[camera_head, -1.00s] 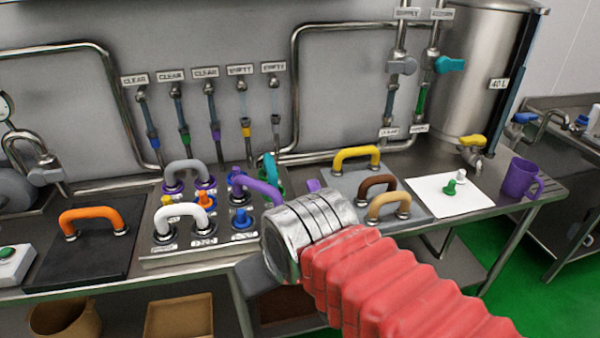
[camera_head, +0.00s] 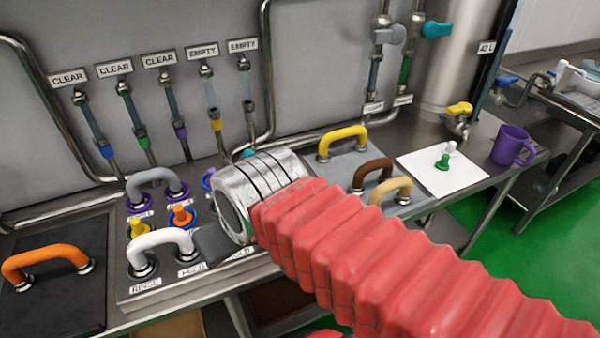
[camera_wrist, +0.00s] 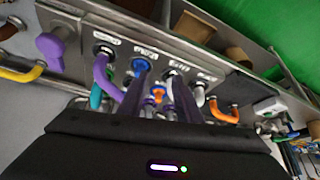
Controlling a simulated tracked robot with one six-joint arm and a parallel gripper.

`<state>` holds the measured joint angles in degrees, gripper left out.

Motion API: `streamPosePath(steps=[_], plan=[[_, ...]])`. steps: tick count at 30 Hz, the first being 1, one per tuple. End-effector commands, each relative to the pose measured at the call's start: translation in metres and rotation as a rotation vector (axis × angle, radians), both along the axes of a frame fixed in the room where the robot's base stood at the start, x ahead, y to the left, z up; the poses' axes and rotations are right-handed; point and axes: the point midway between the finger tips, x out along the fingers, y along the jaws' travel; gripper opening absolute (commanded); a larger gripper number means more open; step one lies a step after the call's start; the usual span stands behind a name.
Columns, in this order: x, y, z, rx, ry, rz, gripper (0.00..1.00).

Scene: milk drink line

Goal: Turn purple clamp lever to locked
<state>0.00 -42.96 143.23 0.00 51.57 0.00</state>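The purple clamp lever (camera_wrist: 52,46) shows at the left of the wrist view, beside the end of the port panel. It has a rounded knob and a narrower arm. It is hidden behind my arm in the head view. My gripper (camera_head: 216,245) is over the panel's right part in the head view; only a dark grey part shows past the silver wrist. In the wrist view its dark body fills the bottom, apart from the lever. Dark narrow strips rise above the body at mid-picture; whether they are fingers, and how far apart, is unclear.
The port panel (camera_wrist: 205,66) carries a purple arched handle (camera_wrist: 103,80), white and grey handles, and blue and orange knobs. The yellow handle (camera_head: 344,136) stands behind my arm, with brown and tan ones nearby. A purple mug (camera_head: 508,145) stands at the right. Pipes line the back wall.

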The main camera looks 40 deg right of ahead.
Motion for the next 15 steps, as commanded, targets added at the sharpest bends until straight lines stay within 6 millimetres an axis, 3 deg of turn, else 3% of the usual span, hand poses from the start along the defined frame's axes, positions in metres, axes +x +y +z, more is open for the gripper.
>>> streamPosePath(steps=[10,15], plan=[[-0.0001,0.0000,0.0000,0.000,0.000,0.000,0.31],[0.0021,-0.0031,0.0019,-0.001,0.002,-0.006,0.43]])
